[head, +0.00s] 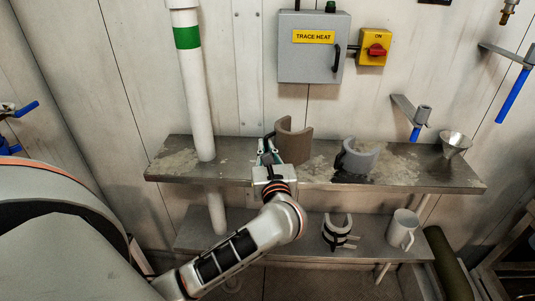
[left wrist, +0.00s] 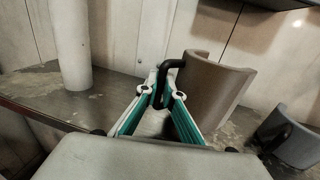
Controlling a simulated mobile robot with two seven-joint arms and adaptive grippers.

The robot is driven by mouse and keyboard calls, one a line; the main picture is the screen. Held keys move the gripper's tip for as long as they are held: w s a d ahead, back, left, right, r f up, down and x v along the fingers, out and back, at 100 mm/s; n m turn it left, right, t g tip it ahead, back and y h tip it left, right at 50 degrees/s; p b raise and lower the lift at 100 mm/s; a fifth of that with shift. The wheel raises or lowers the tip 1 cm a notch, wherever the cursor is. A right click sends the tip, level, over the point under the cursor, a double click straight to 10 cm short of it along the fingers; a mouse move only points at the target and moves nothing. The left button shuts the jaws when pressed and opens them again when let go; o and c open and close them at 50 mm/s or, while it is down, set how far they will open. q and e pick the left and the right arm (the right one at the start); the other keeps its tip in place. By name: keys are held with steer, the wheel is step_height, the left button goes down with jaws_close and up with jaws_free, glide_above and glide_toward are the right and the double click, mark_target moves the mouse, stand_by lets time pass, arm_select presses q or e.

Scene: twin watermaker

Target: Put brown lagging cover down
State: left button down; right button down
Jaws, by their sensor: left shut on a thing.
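The brown lagging cover (head: 293,143) is an upright, open half-shell at the metal shelf's (head: 230,174) back middle. It also shows in the left wrist view (left wrist: 212,92), with a black handle (left wrist: 172,64) on its left side. My left gripper (head: 266,152) is at the cover's left side. In the left wrist view its green-and-white fingers (left wrist: 164,90) are shut on the black handle. The cover's lower edge is partly hidden by the fingers, so I cannot tell whether it touches the shelf. My right gripper is not in view.
A grey lagging cover (head: 360,158) stands right of the brown one, with a metal funnel (head: 455,144) farther right. A white pipe (head: 196,95) rises at the left. The lower shelf holds a clamp-like shell (head: 338,232) and white mug (head: 402,229).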

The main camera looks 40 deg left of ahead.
arm_select(q)
steer(key=shift+f, duration=0.8)
steer(key=shift+f, duration=0.3)
steer(key=c, duration=2.2)
jaws_free()
steer(key=shift+r, duration=0.1)
